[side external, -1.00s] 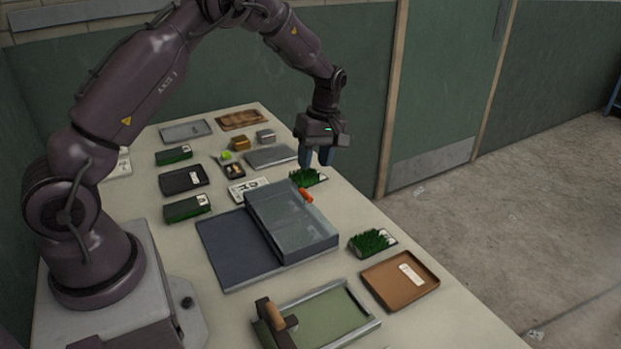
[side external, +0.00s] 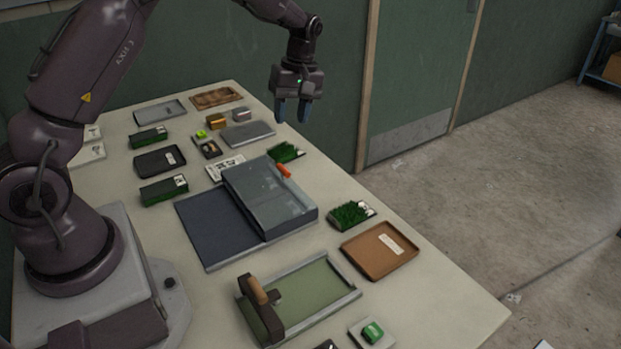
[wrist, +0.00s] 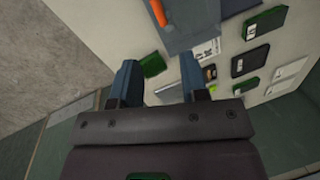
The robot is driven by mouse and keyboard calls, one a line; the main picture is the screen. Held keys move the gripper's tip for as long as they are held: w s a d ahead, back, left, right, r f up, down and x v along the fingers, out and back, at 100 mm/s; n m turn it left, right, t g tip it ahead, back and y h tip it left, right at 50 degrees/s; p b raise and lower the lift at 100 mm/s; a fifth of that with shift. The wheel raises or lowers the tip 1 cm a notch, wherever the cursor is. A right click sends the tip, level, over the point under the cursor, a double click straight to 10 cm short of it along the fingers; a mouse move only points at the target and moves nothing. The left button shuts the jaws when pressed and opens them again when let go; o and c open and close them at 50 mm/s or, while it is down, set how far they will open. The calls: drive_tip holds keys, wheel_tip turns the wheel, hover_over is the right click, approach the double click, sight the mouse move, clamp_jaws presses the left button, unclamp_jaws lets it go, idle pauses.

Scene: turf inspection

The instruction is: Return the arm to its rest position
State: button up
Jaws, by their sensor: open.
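My gripper (side external: 292,112) hangs above the far right edge of the table with its blue fingers pointing down. The fingers are apart and nothing is between them. In the wrist view my gripper (wrist: 158,82) also shows two separate blue fingers. A green turf sample (side external: 286,153) lies on the table below and in front of the gripper, apart from it. In the wrist view that turf sample (wrist: 153,64) shows between the fingertips, but farther away on the table.
A grey lidded box with an orange handle (side external: 284,171) stands mid-table. A brown tray (side external: 378,262), another turf sample (side external: 350,214) and a green cutting board (side external: 310,290) lie nearer. Several small trays and dark boxes fill the left side. The air around the gripper is clear.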

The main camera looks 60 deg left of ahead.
drive_tip(key=s+d+r+m+t, duration=0.4)
drive_tip(key=s+d+r+m, duration=0.2)
drive_tip(key=s, duration=0.5)
drive_tip(key=s+d+r+m+t, duration=0.3)
drive_tip(key=s+d+r+m, duration=0.4)
drive_tip(key=s, duration=0.5)
wheel_tip(320, 180, up, 3)
drive_tip(key=m, duration=0.2)
drive_tip(key=shift+d+r+m+t, duration=0.15)
drive_tip(key=shift+d+m+t, duration=0.15)
drive_tip(key=shift+t, duration=0.1)
drive_tip(key=shift+s, duration=0.1)
